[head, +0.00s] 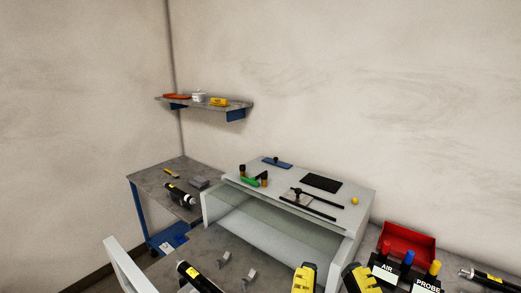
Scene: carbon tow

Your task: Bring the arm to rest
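Two yellow-and-black fingers, which look like those of my gripper (331,272), rise into the head view at the bottom edge, right of the middle. A clear gap shows between them and nothing is seen held there. The rest of my gripper and my arm are cut off below the frame. The fingers are in front of the lower bench, right of the small grey blocks (224,258).
A grey-white raised stand (362,205) carries a black pad, dark bars and small bottles. A red bin (408,241) and a labelled AIR/PROBE holder (405,274) stand to the right. Black tools lie around. A side table (150,180) and wall shelf (235,104) are behind left.

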